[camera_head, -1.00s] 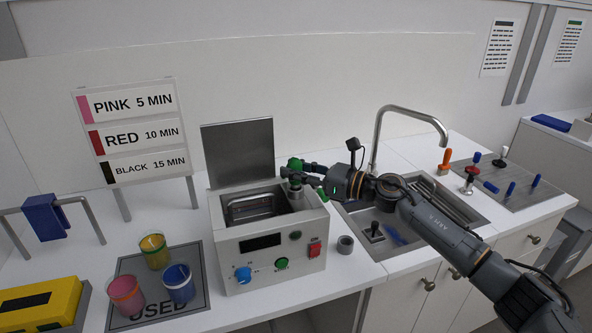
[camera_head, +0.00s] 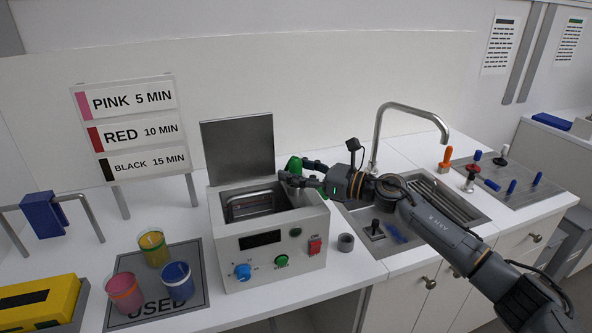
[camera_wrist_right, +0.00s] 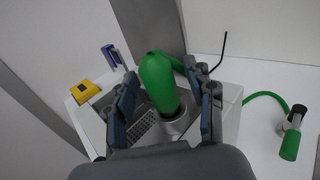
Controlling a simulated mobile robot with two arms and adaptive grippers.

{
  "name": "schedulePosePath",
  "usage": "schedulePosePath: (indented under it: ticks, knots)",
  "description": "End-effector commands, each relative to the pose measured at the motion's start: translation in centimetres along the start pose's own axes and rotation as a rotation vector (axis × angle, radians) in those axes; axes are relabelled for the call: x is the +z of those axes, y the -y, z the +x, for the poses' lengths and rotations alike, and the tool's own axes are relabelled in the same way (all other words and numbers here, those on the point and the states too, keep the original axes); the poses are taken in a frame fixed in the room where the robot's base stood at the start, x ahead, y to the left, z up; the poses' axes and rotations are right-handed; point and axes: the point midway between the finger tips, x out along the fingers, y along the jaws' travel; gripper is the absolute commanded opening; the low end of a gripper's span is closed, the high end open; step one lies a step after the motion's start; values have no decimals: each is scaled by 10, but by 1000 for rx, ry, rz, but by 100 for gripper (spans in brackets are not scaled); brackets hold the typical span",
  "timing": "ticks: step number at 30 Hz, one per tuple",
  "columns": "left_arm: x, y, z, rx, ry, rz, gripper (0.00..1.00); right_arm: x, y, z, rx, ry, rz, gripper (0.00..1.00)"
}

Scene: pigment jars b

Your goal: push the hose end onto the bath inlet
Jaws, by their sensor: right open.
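The green hose end (camera_wrist_right: 158,78) stands over a round grey metal collar, the bath inlet (camera_wrist_right: 178,123), between my right fingers in the right wrist view. Its lower end meets the collar; I cannot tell how deep it sits. In the head view the hose end (camera_head: 294,163) shows above my right gripper (camera_head: 300,176), at the bath's (camera_head: 268,243) back right corner, and the fingers hide the inlet. My right gripper (camera_wrist_right: 166,100) is open, one finger on each side of the hose end, with gaps showing. My left gripper is not in view.
The hose (camera_wrist_right: 262,96) runs right to a green-ended fitting (camera_wrist_right: 291,140). The bath's raised lid (camera_head: 238,147) stands behind. Pink, yellow and blue cups (camera_head: 178,284) stand at left.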

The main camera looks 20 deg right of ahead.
Motion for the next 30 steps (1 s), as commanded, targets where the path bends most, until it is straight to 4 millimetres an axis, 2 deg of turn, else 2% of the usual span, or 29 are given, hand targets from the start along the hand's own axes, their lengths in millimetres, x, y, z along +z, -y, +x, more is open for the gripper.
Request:
schedulePosePath:
  ticks: [5,8,15,21,25,30]
  knots:
    - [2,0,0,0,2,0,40,0,0,-4,-1,0,0,54]
    - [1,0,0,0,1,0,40,-1,1,-16,-3,-1,1,54]
    - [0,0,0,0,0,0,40,-2,1,-68,-3,-5,1,54]
    - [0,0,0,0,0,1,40,-2,0,-102,-1,-3,2,54]
    - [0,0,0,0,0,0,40,-1,1,-114,-1,-1,2,54]
    - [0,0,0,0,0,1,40,0,0,-120,0,0,0,54]
